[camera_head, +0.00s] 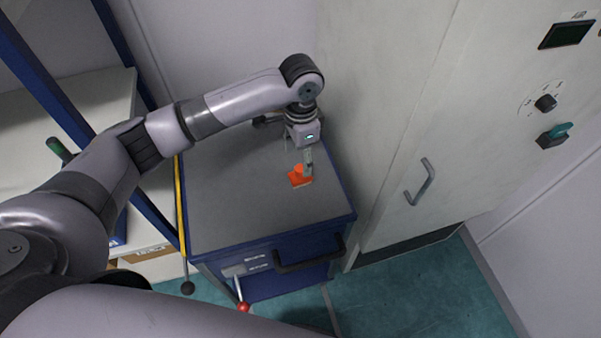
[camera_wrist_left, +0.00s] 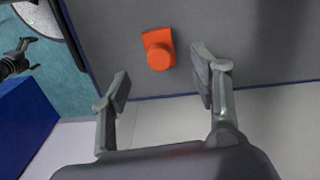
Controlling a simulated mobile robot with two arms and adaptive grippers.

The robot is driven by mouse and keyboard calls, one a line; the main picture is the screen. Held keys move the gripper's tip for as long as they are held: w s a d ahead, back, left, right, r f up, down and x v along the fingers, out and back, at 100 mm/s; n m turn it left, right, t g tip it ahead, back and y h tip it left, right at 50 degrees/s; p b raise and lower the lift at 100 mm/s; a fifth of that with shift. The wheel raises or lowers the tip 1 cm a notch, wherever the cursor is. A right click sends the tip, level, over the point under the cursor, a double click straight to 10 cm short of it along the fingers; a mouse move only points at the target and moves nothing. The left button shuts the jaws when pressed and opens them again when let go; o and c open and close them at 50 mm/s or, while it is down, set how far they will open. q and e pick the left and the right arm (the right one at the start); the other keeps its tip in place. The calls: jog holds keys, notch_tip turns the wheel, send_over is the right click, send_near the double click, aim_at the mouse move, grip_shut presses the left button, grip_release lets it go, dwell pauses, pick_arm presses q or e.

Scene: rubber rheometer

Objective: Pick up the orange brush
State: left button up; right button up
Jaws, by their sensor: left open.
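The orange brush (camera_head: 299,176) lies on the grey top of the blue cabinet (camera_head: 230,200), near its right side. In the left wrist view the orange brush (camera_wrist_left: 158,50) shows whole, with a round knob on a flatter base. My left gripper (camera_head: 307,168) hangs over the cabinet top, close to the brush in the head view. In the left wrist view my left gripper (camera_wrist_left: 163,85) has its two fingers spread wide with nothing between them. The brush appears beyond the fingertips, apart from both. My right gripper is not in view.
A tall light cabinet with a door handle (camera_head: 421,182) stands close on the right. A shelf with blue posts (camera_head: 60,85) and a yellow strip (camera_head: 181,205) stand on the left. A lever with a red knob (camera_head: 243,307) is at the front. The left part of the cabinet top is clear.

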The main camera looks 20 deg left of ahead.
aim_at(300, 168)
pick_arm(q)
jog(key=shift+f, duration=0.65)
jog(key=shift+s+f, duration=0.1)
jog(key=shift+f, duration=0.15)
notch_tip(300, 168, down, 4)
jog(key=shift+r+p, duration=0.15)
jog(key=shift+p, duration=0.55)
jog(key=shift+f, duration=0.5)
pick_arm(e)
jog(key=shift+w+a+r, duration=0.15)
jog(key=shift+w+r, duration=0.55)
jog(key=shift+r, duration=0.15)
pick_arm(q)
jog(key=shift+c, duration=0.6)
jog(key=c, duration=1.1)
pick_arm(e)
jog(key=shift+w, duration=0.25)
pick_arm(q)
jog(key=shift+r, duration=0.1)
jog(key=shift+c, duration=0.2)
notch_tip(300, 168, up, 20)
jog(key=b, duration=0.2)
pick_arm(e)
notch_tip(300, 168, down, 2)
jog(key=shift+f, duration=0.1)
